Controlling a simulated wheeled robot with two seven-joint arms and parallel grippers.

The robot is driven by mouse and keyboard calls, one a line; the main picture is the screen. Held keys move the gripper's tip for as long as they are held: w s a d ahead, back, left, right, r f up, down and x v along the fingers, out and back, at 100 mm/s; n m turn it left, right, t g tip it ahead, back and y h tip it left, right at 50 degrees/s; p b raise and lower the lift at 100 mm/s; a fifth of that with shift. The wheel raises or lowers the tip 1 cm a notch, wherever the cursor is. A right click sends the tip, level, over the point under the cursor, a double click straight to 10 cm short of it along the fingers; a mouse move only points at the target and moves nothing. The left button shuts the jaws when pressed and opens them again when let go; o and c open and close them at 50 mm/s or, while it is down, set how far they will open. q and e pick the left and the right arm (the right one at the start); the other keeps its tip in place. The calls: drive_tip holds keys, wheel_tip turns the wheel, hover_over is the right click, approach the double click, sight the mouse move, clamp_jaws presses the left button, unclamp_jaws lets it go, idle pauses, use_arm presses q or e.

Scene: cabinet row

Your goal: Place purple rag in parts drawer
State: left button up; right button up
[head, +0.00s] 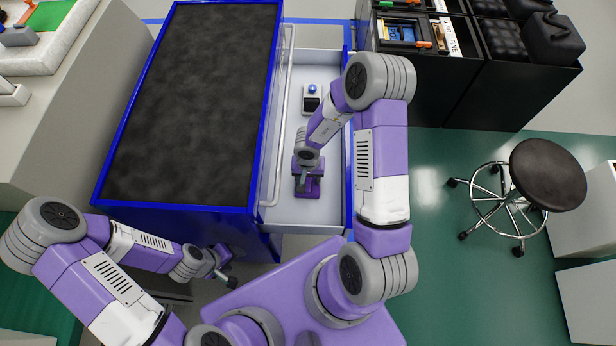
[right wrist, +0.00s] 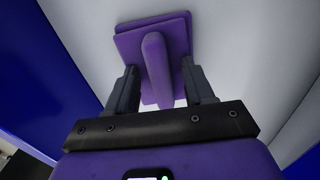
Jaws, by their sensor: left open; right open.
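The purple rag (right wrist: 156,60) shows in the right wrist view as a flat, layered square with a raised ridge along its middle. It lies on the white floor of the pulled-out parts drawer (head: 327,208). In the head view the rag (head: 308,193) is partly hidden under my right gripper (head: 303,183). My right gripper (right wrist: 162,88) is open, with one finger on each side of the ridge; contact cannot be told. My left gripper (head: 226,271) is open and empty, low beside the cabinet's near end.
A small black-and-white item with a blue ball (head: 312,95) sits farther back in the drawer. The blue-edged cabinet (head: 190,100) with its black top borders the drawer on the left. Black storage units (head: 460,70) and a round stool (head: 547,175) stand to the right.

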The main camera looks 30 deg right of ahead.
wheel_tip(320, 180, up, 12)
drive_tip(key=p, duration=0.8)
